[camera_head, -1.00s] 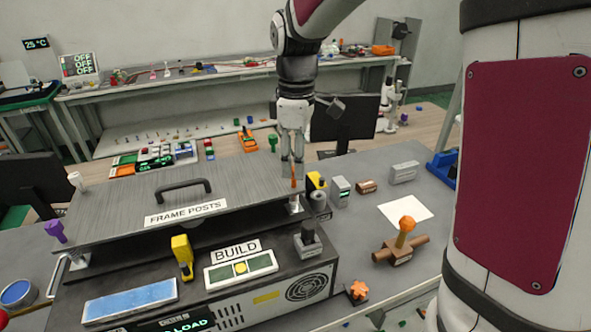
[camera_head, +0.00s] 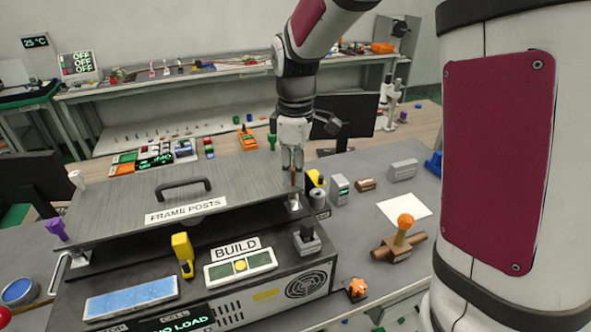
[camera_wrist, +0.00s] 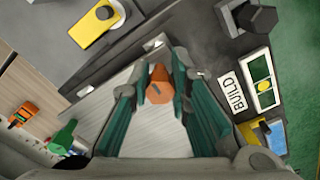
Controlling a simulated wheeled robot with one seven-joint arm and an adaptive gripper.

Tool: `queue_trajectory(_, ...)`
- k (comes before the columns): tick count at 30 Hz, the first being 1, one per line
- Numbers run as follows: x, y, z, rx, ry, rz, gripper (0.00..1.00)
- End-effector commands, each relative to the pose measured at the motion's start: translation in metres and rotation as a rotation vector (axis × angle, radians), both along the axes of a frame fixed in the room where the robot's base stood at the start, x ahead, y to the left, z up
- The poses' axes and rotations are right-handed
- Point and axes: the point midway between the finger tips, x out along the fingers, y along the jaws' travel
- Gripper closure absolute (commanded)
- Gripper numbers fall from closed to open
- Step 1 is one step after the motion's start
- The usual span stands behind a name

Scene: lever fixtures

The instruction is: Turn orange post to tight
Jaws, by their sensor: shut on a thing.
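The orange post (camera_wrist: 159,85) stands at the right front corner of the grey plate labelled FRAME POSTS (camera_head: 135,195). In the head view the fingers hide most of the post. A small bright base (camera_head: 294,203) shows below it. I cannot read any tight mark near it.
Other posts stand at the plate's corners: purple (camera_head: 55,230), white (camera_head: 76,178) and green (camera_head: 271,140). A yellow lever (camera_head: 183,252) and a black knob (camera_head: 307,236) stand in front. An orange-topped wooden fixture (camera_head: 404,228) is at right. A black handle (camera_head: 183,185) rises from the plate.

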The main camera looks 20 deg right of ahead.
Motion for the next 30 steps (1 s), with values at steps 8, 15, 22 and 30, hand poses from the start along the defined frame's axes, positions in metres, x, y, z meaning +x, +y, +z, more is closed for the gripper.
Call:
queue_trajectory(8, -0.0008, 0.0006, 0.0005, 0.001, 0.001, -0.061, 1.00)
queue_trajectory(15, -0.0017, 0.0010, 0.0014, 0.000, 0.001, -0.224, 1.00)
queue_trajectory(22, -0.0026, 0.0022, 0.0012, 0.000, 0.001, -0.439, 1.00)
queue_trajectory(30, -0.0027, 0.0036, 0.0015, 0.001, -0.001, -0.697, 1.00)
